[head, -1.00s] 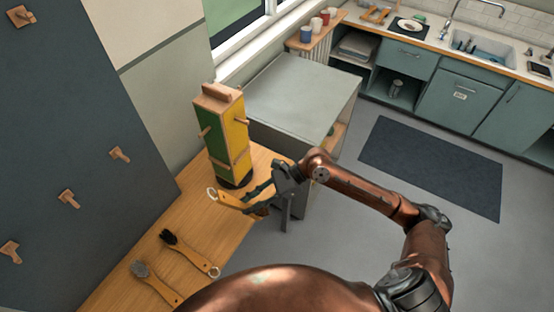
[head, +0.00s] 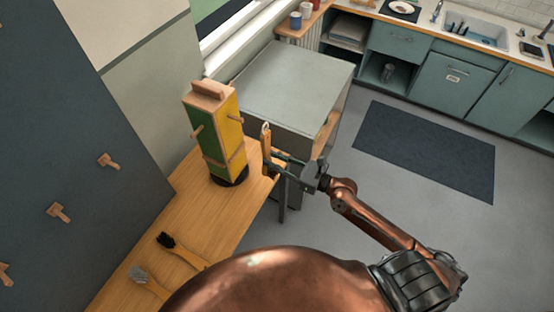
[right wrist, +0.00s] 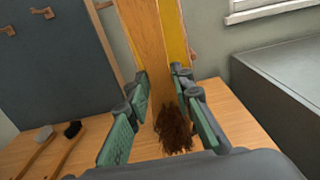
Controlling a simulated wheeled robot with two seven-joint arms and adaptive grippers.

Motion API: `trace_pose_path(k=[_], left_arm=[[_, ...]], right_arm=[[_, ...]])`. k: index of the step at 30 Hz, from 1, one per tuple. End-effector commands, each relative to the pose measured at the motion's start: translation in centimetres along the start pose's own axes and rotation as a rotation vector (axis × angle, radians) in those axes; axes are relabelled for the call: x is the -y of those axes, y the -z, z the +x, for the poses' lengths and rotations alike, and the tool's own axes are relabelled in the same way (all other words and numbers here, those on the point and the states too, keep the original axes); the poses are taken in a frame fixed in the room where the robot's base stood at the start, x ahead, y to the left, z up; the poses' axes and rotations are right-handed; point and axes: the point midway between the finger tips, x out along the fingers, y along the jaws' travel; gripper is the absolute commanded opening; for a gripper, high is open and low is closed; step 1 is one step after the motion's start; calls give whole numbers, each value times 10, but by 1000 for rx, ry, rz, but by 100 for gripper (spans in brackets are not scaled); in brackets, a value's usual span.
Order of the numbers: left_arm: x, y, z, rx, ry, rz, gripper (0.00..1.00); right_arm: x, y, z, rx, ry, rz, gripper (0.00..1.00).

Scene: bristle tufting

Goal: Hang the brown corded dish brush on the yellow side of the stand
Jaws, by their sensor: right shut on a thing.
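The stand (head: 206,137) is an upright wooden block with a green face on the left and a yellow face (head: 231,135) on the right, each with pegs. It stands on a dark round base on the wooden table. My right gripper (head: 276,168) is shut on the brown brush (head: 266,145), just right of the yellow face and apart from it. The brush is upright, with its cord loop at the top. In the right wrist view its wooden handle runs up between the green finger pads and its brown bristles (right wrist: 173,130) hang below. My left gripper is not in view.
A black-bristled brush (head: 180,249) and a grey-bristled brush (head: 147,282) lie on the table (head: 190,208) at the front. A dark board with pegs (head: 70,150) rises at left. A grey-topped cabinet (head: 295,85) stands behind the stand.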

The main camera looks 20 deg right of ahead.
Motion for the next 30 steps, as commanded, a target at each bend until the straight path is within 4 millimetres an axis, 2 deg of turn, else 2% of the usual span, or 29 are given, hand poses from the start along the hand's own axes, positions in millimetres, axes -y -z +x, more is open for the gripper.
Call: trace_pose_path(k=[16, 30], left_arm=[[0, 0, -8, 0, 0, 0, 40], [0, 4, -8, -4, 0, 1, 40]], right_arm=[[1, 4, 35, 0, 2, 0, 0], [1, 9, 66, 0, 2, 1, 0]])
